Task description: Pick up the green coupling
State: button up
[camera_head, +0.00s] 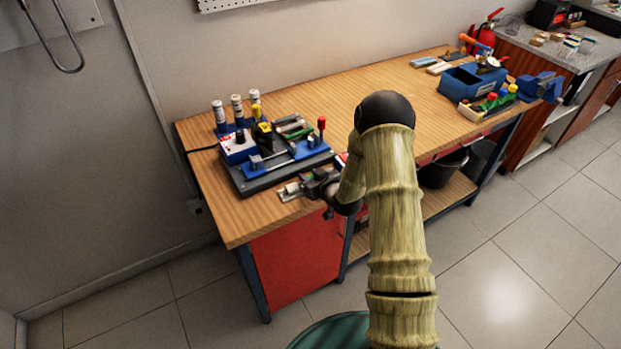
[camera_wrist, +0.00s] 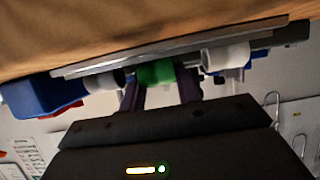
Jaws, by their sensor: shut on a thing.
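The green coupling (camera_wrist: 155,73) shows in the wrist view as a short green cylinder between the two dark fingers of my gripper (camera_wrist: 160,84). The gripper is shut on it. A pale grey plate or rail lies right behind it, and I cannot tell whether the coupling touches it. In the head view my gripper (camera_head: 298,188) is at the front edge of the wooden workbench (camera_head: 225,215), just in front of the dark fixture board (camera_head: 262,184). The coupling in the grip is too small to make out clearly there.
A white cylindrical fitting (camera_wrist: 226,56) is right of the coupling; a blue part (camera_wrist: 42,95) is left. Several upright cylinders (camera_head: 237,108) and a red-knobbed lever (camera_head: 321,127) rise near the board. A blue toolbox (camera_head: 470,82) stands farther right. The bench middle is clear.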

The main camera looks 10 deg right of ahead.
aim_at(310, 176)
notch_tip(310, 176, up, 10)
jog(key=shift+f+b, duration=0.2)
jog(key=shift+b, duration=0.6)
